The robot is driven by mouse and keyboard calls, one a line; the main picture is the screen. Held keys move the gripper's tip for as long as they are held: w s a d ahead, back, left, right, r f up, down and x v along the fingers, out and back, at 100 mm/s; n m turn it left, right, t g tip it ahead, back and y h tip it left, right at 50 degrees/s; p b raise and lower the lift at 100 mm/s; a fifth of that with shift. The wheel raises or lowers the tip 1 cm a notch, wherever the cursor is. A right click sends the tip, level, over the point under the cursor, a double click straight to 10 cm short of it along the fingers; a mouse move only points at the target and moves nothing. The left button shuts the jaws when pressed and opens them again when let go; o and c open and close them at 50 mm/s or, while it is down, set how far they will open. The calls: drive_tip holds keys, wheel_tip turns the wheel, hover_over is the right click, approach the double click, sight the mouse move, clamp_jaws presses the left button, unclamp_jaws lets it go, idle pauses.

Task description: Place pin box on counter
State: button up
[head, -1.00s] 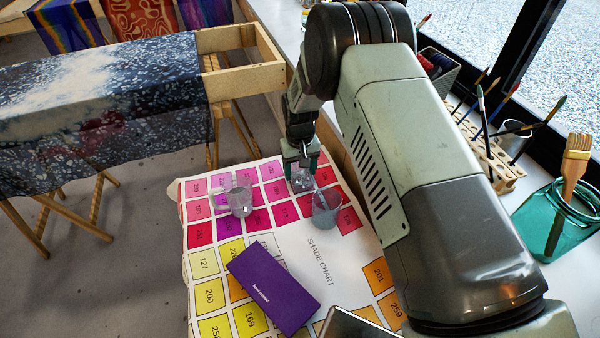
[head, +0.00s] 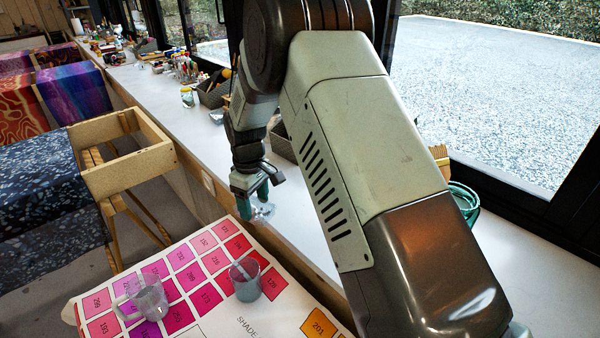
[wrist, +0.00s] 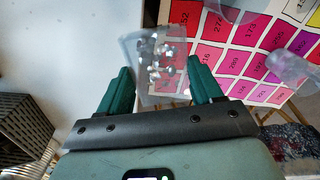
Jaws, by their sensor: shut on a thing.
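The pin box is a small clear box (wrist: 160,58) with silvery pins inside; in the head view (head: 264,212) it shows faintly below my fingers. My gripper (head: 258,196) is shut on it and holds it near the counter's front edge. In the wrist view the box sits between my two green fingertips (wrist: 160,80). The white counter (head: 318,232) runs along the window, beside and beyond the box. I cannot tell whether the box touches anything below.
The shade chart table (head: 215,262) is in front of the counter, with a grey cup (head: 247,282) and a clear mug (head: 148,300) on it. A dark basket (wrist: 24,125) stands on the counter. A wooden frame (head: 125,170) is at left.

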drive_tip(key=s+d+r+n, duration=0.1)
drive_tip(key=d+r+n, duration=0.3)
drive_tip(key=d, duration=0.9)
drive_tip(key=s+d+r+n, duration=0.15)
drive_tip(key=d+n, duration=0.35)
drive_tip(key=d, duration=0.7)
drive_tip(key=f, duration=0.4)
drive_tip(key=shift+w+d+f, duration=0.25)
drive_tip(key=shift+w+f, duration=0.05)
drive_tip(key=shift+f, duration=2.5)
drive_tip(key=o, duration=1.1)
drive_tip(key=shift+f, duration=0.1)
